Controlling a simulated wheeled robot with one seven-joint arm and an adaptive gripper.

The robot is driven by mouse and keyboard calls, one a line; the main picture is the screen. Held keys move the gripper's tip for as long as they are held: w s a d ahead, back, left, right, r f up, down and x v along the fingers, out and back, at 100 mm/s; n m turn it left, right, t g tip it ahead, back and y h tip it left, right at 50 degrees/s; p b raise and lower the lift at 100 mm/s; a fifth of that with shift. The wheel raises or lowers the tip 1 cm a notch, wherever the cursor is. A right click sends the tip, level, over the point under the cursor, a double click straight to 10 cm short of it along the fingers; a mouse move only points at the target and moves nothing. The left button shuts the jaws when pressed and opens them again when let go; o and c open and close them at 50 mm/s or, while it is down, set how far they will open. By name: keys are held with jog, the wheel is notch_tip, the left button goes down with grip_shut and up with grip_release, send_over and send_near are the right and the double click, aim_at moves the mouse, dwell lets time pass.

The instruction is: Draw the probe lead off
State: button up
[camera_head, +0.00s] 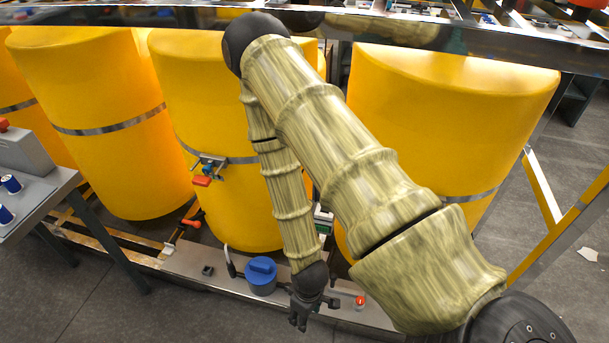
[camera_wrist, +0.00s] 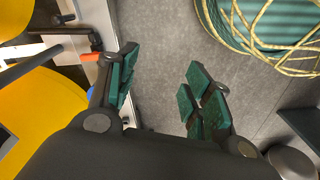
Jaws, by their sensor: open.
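My gripper (camera_head: 304,312) hangs at the front edge of the metal skid rail, to the right of a round blue-capped device (camera_head: 262,274). In the wrist view its green-padded fingers (camera_wrist: 160,85) are apart, with only grey floor between them. A dark upright plug-like piece with a pale thin line (camera_head: 230,262) stands just left of the blue device. I cannot tell for sure whether this is the probe lead. A small blue patch (camera_wrist: 91,91) shows behind the left finger in the wrist view. My forearm and wrist hide part of the rail.
Large yellow tanks (camera_head: 95,120) stand behind the rail (camera_head: 190,262). An orange-handled valve (camera_head: 190,223), a red-handled valve (camera_head: 203,181) and a red button (camera_head: 360,301) are nearby. A grey side table (camera_head: 40,200) stands left. Coiled cord on a green round thing (camera_wrist: 275,25) lies beyond the gripper.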

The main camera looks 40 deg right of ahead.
jog(key=w+d+r+n+b, duration=0.25)
jog(key=w+n, duration=0.35)
jog(key=w, duration=0.3)
jog(key=w+d+r+n+b, duration=0.2)
jog(key=w+d+n+b, duration=0.3)
jog(key=w, duration=0.5)
jog(key=w+d+r+n+t+h+b, duration=0.1)
jog(key=w+d+r+n+b, duration=0.2)
jog(key=w+d+r+n, duration=0.35)
jog(key=w+d+r+n+b, duration=0.2)
jog(key=w+d+r+n, duration=0.25)
jog(key=r+n, duration=0.35)
jog(key=shift+m, duration=0.65)
jog(key=shift+w+d+f+b, duration=0.2)
jog(key=shift+f+b, duration=0.15)
jog(key=shift+f, duration=1.3)
jog(key=shift+w+d+f+b, duration=0.1)
jog(key=shift+d+f+b, duration=0.2)
jog(key=shift+f, duration=1.3)
jog(key=shift+w+d+f+b, duration=0.15)
jog(key=shift+f+b, duration=0.2)
jog(key=shift+f, duration=1.3)
grip_shut()
